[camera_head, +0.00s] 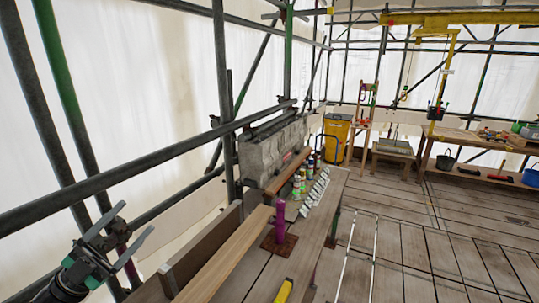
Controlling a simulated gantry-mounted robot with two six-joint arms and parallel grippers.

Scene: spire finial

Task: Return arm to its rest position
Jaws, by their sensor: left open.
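My left gripper (138,217) is at the lower left of the head view. Its two grey fingers are spread apart and point up and to the right, with nothing between them. It is close to the dark scaffold tubes at the left and appears apart from the wooden bench. My right gripper is not in view.
Scaffold tubes (130,172) cross the left side. A plank bench (222,262) holds a magenta cylinder (280,212) on a brown plate, and several bottles (299,184). A stone block (262,152) stands behind. A yellow bin (336,137) and a worktable (462,136) stand farther back.

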